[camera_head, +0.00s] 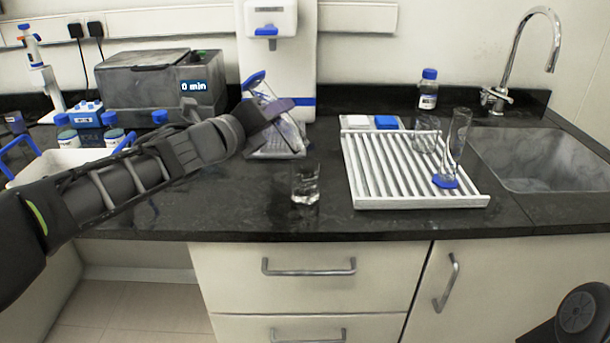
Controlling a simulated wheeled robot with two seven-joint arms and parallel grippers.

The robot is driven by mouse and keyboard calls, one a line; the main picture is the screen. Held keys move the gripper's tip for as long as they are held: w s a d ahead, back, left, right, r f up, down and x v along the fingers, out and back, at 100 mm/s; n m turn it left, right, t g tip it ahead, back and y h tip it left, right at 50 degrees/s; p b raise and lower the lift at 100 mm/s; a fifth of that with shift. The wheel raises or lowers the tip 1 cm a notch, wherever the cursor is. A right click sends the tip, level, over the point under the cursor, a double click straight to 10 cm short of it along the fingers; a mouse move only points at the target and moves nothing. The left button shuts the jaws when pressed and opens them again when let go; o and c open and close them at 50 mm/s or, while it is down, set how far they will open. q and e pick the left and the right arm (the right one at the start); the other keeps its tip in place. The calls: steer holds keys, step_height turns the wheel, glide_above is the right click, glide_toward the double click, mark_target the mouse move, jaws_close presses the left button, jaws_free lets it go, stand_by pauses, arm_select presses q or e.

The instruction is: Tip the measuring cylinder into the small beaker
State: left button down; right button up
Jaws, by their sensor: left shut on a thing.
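The measuring cylinder (290,128) is clear glass with a blue base, which is at its upper left end. It is steeply tilted, with its other end pointing down and to the right. My left gripper (272,110) is shut on it and partly hides its middle. The small beaker (305,184) is clear glass and stands upright on the dark counter, below and slightly right of the cylinder's low end. The beaker seems to have some clear liquid in it; whether any is flowing I cannot tell. My right gripper is not in view.
A white drying rack (400,202) at the right holds another blue-based cylinder (458,135) and a glass beaker (425,138). A sink (540,160) is further right. A dispenser (275,50) stands behind the held cylinder. The counter front (250,220) is clear.

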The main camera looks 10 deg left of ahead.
arm_select(q)
steer(key=shift+s+d+r+m+b, duration=0.15)
steer(key=shift+d+m+b, duration=0.2)
steer(key=shift+m+b, duration=0.2)
steer(key=shift+s+d+r+m+b, duration=0.15)
steer(key=shift+d+m+b, duration=0.15)
steer(key=shift+m+b, duration=0.2)
steer(key=shift+r, duration=0.15)
steer(key=n+p, duration=0.1)
steer(key=p, duration=0.1)
steer(key=a+n+p, duration=0.1)
steer(key=p, duration=0.1)
steer(key=shift+w+a+r, duration=0.1)
steer(key=shift+w+a, duration=0.15)
steer(key=shift+w, duration=0.05)
steer(key=shift+w+a+f+n+p, duration=0.1)
steer(key=shift+a+f+n+p, duration=0.15)
steer(key=shift+f+n, duration=0.25)
steer(key=shift+w+a+f+n+p, duration=0.15)
steer(key=shift+f+n+p, duration=0.2)
steer(key=shift+f, duration=0.2)
steer(key=shift+s+d, duration=0.1)
